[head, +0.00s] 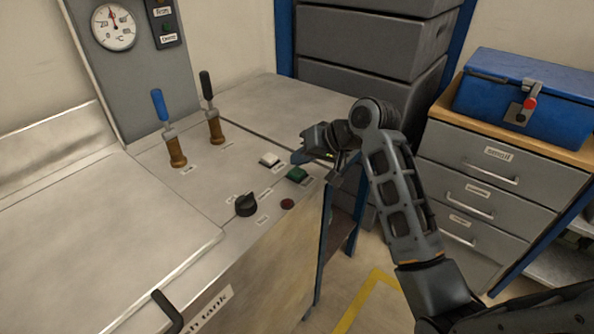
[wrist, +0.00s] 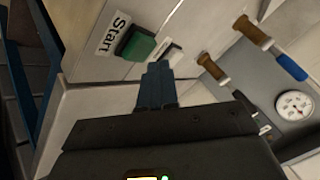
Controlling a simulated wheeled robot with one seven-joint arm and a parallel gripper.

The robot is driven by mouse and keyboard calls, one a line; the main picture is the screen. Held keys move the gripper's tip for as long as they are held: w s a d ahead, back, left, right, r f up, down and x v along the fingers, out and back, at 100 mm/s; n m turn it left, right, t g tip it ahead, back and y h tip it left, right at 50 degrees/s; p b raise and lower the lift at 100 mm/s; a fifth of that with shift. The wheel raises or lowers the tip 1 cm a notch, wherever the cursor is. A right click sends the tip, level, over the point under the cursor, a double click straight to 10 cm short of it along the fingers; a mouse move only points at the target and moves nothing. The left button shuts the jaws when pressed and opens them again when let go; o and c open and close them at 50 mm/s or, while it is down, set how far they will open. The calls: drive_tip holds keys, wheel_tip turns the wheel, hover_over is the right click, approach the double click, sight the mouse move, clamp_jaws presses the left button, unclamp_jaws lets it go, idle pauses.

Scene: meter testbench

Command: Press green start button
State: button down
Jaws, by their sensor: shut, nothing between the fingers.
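The green start button (head: 297,175) sits on the top panel of the metal bench, near its right front edge. In the wrist view the green button (wrist: 137,43) shows with a "Start" label beside it. A white button (head: 269,160) lies just behind it; it also shows in the wrist view (wrist: 173,55). My gripper (wrist: 157,69) is shut and empty, its fingertips close to the two buttons. In the head view my gripper (head: 299,158) is over the panel edge, just behind the green button. I cannot tell whether the fingertips touch anything.
A black knob (head: 246,204) and a dark red button (head: 287,204) are on the same panel. Two levers, one blue (head: 160,105) and one black (head: 207,86), stand farther back. A drawer cabinet (head: 480,187) with a blue toolbox (head: 527,98) stands at right.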

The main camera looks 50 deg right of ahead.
sight(301, 172)
drive_tip(key=shift+f, duration=0.15)
drive_tip(key=shift+f, duration=0.25)
drive_tip(key=shift+f, duration=0.45)
idle(0.7)
drive_tip(key=shift+r, duration=0.1)
drive_tip(key=shift+r+p, duration=0.8)
drive_tip(key=shift+p, duration=0.2)
wheel_tip(301, 172, up, 5)
drive_tip(key=p, duration=0.4)
drive_tip(key=shift+p, duration=0.4)
idle(0.5)
